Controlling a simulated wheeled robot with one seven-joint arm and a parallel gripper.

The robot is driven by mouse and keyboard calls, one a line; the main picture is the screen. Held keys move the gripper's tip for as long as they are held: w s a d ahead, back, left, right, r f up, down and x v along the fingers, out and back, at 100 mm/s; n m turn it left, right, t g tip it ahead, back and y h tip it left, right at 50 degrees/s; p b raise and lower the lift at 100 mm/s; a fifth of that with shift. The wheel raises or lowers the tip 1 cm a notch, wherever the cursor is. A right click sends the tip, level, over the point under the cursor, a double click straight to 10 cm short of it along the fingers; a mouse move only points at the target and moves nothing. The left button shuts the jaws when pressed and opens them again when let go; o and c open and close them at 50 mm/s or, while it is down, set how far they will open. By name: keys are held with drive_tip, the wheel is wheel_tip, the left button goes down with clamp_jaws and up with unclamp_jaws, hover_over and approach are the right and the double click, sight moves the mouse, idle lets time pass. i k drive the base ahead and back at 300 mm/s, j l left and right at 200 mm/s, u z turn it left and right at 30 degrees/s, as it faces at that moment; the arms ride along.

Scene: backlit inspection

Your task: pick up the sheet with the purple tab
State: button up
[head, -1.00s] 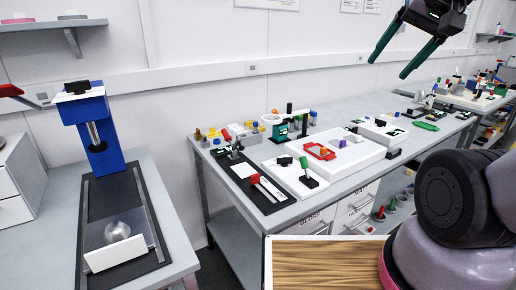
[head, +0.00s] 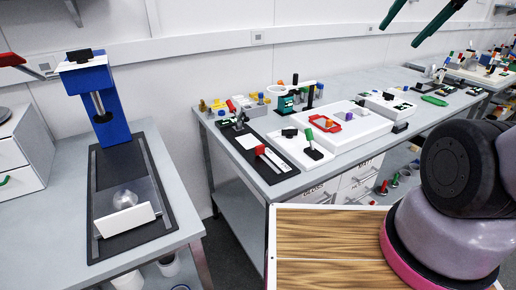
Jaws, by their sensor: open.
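My gripper (head: 399,36) shows at the top right, its two green fingers apart with nothing between them. It is high in front of the wall, above the long grey bench (head: 370,94). A small purple piece (head: 350,117) stands on a raised white platform (head: 345,138) on that bench, beside a red frame (head: 325,123). I cannot tell whether this purple piece is a tab on a sheet. No sheet with a purple tab can be made out clearly.
A blue press-like device (head: 88,92) stands on a dark mat on the left table (head: 185,212). A black board (head: 262,166) with small parts lies at the bench's near left. A floor gap separates the tables.

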sight(347, 117)
drive_tip(key=i+l+u, duration=0.2)
drive_tip(key=l+u, duration=0.15)
drive_tip(key=l, duration=0.25)
drive_tip(key=i+l+u, duration=0.15)
drive_tip(key=l+u, duration=0.2)
drive_tip(key=l, duration=0.3)
drive_tip(key=l+u, duration=0.35)
drive_tip(key=l, duration=0.3)
